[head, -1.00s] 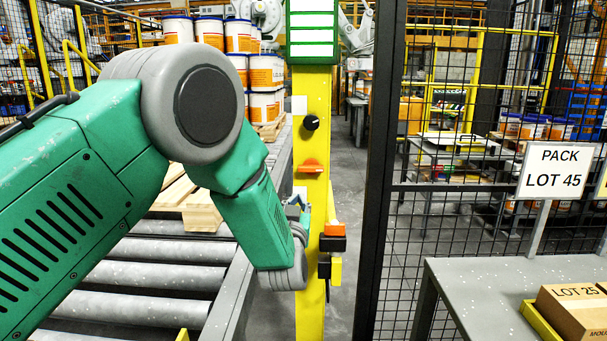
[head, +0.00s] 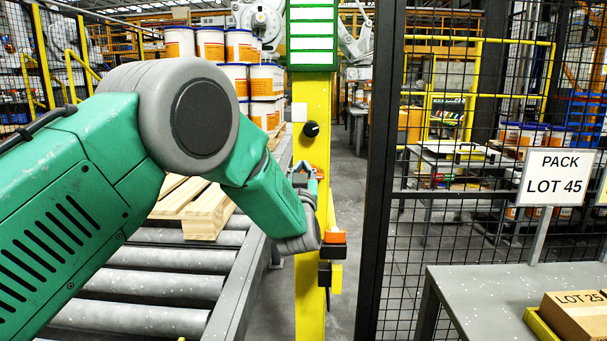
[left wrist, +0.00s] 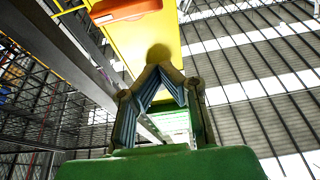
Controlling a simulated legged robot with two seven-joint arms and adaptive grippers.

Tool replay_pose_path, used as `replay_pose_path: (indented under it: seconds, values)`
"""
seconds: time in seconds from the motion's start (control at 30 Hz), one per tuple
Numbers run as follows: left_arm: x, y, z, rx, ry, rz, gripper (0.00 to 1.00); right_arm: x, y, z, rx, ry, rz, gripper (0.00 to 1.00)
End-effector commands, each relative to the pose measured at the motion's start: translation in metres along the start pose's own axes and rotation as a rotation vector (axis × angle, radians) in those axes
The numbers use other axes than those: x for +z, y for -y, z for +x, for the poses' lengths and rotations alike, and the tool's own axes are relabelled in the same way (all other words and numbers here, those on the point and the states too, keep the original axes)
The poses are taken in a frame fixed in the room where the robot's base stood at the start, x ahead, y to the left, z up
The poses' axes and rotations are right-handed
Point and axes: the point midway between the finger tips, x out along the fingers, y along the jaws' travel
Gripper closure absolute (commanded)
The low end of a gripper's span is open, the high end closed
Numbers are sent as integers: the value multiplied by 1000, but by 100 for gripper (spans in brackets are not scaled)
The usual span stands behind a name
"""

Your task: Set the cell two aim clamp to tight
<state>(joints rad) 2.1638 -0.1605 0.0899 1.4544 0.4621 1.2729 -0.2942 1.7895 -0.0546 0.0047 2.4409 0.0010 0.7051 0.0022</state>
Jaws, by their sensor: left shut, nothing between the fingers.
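My left gripper (head: 308,166) is shut and empty. It is raised in front of the yellow post (head: 312,105), and its arm comes in from the left. In the left wrist view the fingertips (left wrist: 158,68) meet just below a dark round patch on the yellow post (left wrist: 140,40). I cannot tell whether they touch it. The post carries a black knob (head: 311,129) with a white mark, above the gripper. Lower is an orange-topped black fixture (head: 335,236). I cannot tell which fitting is the aim clamp. My right gripper is not in view.
A roller conveyor (head: 150,285) with wooden slats (head: 190,210) runs at left, with stacked pails (head: 210,45) behind. A dark mesh fence (head: 378,170) stands right of the post. A grey table (head: 480,290) bears a PACK LOT 45 sign (head: 555,178).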

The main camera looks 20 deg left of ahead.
Motion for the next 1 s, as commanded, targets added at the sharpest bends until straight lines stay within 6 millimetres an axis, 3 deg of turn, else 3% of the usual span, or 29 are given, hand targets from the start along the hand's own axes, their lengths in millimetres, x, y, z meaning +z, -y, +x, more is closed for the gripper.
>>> replay_pose_path:
  seconds: [0.1,0.27,0.3,0.53,1.0]
  values:
    - [0,1,27,-3,-3,-1,100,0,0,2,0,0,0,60]
    - [1,1,55,-1,-2,0,100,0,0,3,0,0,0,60]
    - [12,0,48,1,5,2,100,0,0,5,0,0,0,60]
    - [34,0,39,1,1,1,100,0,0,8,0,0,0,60]
    - [38,0,38,0,1,-1,100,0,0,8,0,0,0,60]
